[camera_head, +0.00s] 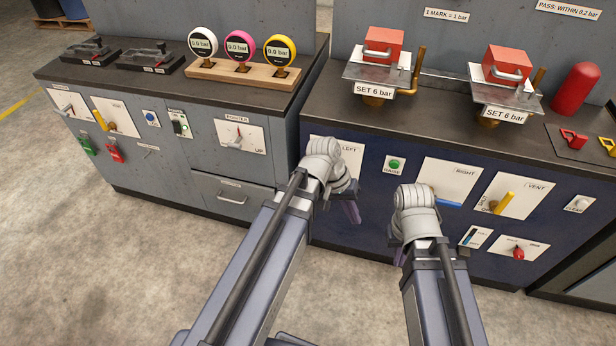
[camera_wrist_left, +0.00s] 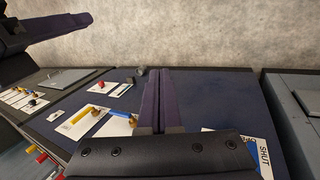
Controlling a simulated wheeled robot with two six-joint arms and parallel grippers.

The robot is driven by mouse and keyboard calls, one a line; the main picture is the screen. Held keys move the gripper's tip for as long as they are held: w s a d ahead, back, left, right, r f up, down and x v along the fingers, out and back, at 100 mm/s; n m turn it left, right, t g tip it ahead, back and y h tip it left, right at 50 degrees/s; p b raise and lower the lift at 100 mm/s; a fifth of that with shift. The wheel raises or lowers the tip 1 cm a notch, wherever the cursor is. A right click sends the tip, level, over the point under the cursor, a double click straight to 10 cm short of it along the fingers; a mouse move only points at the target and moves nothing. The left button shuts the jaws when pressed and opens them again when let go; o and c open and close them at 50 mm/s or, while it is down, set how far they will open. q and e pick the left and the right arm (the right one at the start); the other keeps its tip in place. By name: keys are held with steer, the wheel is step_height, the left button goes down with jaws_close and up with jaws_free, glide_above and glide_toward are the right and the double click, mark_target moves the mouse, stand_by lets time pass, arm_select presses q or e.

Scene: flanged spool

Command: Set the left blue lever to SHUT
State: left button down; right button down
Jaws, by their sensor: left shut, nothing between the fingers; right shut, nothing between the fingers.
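The LEFT panel (camera_head: 348,150) is on the dark blue front of the right bench, mostly covered by my left gripper (camera_head: 349,208) in the head view. In the left wrist view that panel (camera_wrist_left: 228,134) sits at the lower right, with the word SHUT and a blue strip beside it. I cannot tell whether the strip is the left blue lever; the lever is otherwise hidden. My left gripper (camera_wrist_left: 160,100) is shut and empty, in front of the bench.
The right blue lever (camera_head: 448,203) lies low on the RIGHT panel. A yellow VENT lever (camera_head: 502,203), green RAISE button (camera_head: 394,164) and red knob (camera_head: 518,253) share this front. A grey cabinet with a drawer (camera_head: 232,196) stands left. The floor before the benches is clear.

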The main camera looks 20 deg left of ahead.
arm_select(q)
steer(key=w+a+f+n+t+h+b, duration=0.3)
steer(key=w+a+f+h+b, duration=0.1)
steer(key=w+a+f+b, duration=0.3)
steer(key=w+a+n+t+h+b, duration=0.1)
steer(key=a+n+t+b, duration=0.1)
steer(key=a+b, duration=0.4)
steer(key=w+a+n+t+b, duration=0.2)
steer(key=a+t+b, duration=0.3)
steer(key=a, duration=0.5)
steer(key=w+a+n+t+h+b, duration=0.1)
steer(key=w+a+n+t+b, duration=0.1)
steer(key=a+b, duration=0.5)
steer(key=shift+a+n+t+h, duration=0.3)
steer(key=shift+a+n+t, duration=0.25)
steer(key=shift+t, duration=0.35)
steer(key=shift+w, duration=0.1)
steer(key=s+d+x, duration=0.2)
steer(key=x, duration=1.1)
